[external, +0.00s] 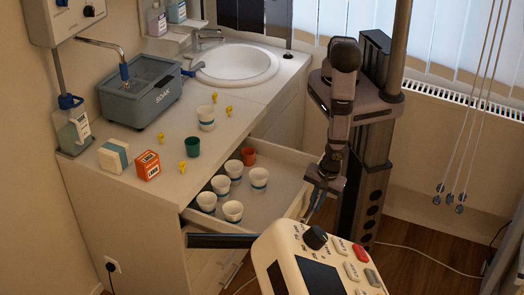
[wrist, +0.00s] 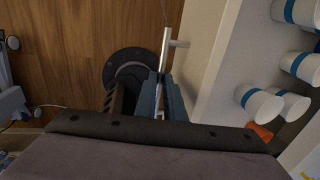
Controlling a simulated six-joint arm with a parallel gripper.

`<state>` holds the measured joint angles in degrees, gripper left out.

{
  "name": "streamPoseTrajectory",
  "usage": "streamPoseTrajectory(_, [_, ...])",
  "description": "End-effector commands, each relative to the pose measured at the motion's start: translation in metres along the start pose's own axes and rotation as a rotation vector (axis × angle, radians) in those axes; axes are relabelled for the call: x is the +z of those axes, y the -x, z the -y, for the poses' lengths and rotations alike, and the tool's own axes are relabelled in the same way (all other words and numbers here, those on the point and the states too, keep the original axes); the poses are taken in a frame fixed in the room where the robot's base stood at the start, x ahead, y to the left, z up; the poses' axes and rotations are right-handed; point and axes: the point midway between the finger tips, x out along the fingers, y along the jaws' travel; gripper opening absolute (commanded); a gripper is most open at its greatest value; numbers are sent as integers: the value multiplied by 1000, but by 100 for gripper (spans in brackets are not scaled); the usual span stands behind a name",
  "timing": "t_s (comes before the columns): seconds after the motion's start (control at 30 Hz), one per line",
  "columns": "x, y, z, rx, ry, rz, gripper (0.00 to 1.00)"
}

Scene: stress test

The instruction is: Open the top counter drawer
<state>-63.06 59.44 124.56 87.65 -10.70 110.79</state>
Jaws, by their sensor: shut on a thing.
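The top counter drawer (external: 278,150) stands pulled out from the white counter in the external view. Several white cups with blue bands and one orange-red cup (external: 249,156) stand inside it. In the wrist view, the drawer's pale front (wrist: 212,60) runs beside my fingers. A metal bar handle (wrist: 166,48) juts from that front. My gripper (wrist: 162,92) is shut on the handle near its lower end in that view. In the external view my gripper (external: 319,192) is at the drawer's outer right side, where the handle is mostly hidden.
The counter holds a grey bath (external: 140,92), an orange box (external: 147,166), a green cup (external: 193,147) and a sink (external: 236,63). A cream control panel (external: 318,262) stands in front of the drawer, close to my gripper. Pull cords hang at the right.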

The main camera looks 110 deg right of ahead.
Motion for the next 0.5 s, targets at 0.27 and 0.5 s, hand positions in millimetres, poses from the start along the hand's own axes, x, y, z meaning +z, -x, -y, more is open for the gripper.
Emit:
streamPoseTrajectory(0.27, [1, 0, 1, -1, 0, 3, 28])
streamPoseTrajectory(0.5, [1, 3, 1, -1, 0, 2, 28])
